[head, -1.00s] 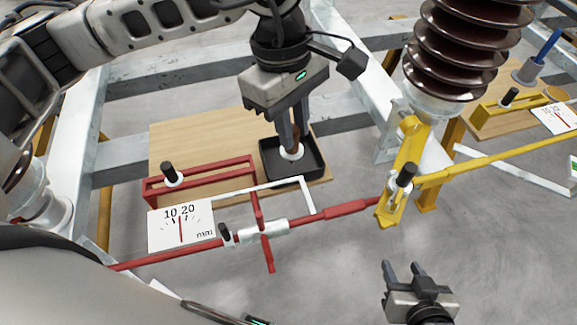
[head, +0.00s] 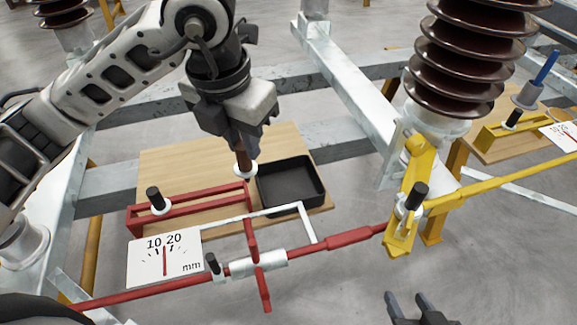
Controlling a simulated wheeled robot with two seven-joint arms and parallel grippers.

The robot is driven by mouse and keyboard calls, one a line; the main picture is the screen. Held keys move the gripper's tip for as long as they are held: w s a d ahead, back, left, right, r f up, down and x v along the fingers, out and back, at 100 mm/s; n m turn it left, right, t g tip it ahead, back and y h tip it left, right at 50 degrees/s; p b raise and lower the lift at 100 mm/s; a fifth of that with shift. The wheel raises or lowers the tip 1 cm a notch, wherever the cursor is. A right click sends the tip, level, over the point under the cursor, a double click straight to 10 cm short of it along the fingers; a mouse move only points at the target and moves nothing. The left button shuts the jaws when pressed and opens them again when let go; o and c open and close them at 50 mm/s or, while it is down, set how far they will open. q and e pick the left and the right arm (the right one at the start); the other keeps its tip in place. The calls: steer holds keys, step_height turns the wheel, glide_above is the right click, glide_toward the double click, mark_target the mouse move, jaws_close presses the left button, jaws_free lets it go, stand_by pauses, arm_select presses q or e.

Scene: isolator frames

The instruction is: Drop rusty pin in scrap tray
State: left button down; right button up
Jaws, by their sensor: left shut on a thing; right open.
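My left gripper (head: 244,148) points down and is shut on the rusty pin (head: 243,161), a brown pin with a white collar at its lower end. The collar appears just left of the scrap tray (head: 322,186), near the right end of the red bracket (head: 190,207). I cannot tell whether it touches anything. The scrap tray is black, shallow and empty where I can see inside. It lies on the right part of the wooden board (head: 180,155). My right gripper (head: 408,297) is open and empty at the bottom edge, partly cut off.
A black-topped pin (head: 153,199) stands in the red bracket's left end. A white gauge plate (head: 165,258) and a red rod (head: 350,237) lie in front. A yellow linkage (head: 408,200) and a brown ribbed insulator (head: 465,55) stand to the right.

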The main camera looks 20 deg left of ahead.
arm_select(q)
steer(key=w+d+f+p, duration=0.1)
steer(key=w+d+f, duration=0.2)
steer(key=w+f, duration=0.7)
steer(key=shift+d+f, duration=0.4)
steer(key=shift+f, duration=0.35)
arm_select(e)
steer(key=shift+s+d+r, duration=0.1)
steer(key=shift+d+r, duration=0.05)
arm_select(q)
steer(key=shift+f, duration=0.1)
steer(key=shift+f+b, duration=0.4)
steer(key=shift+f, duration=0.15)
arm_select(e)
steer(key=shift+f, duration=0.3)
arm_select(q)
steer(key=c, duration=1.3)
jaws_free()
arm_select(e)
steer(key=shift+r, duration=0.1)
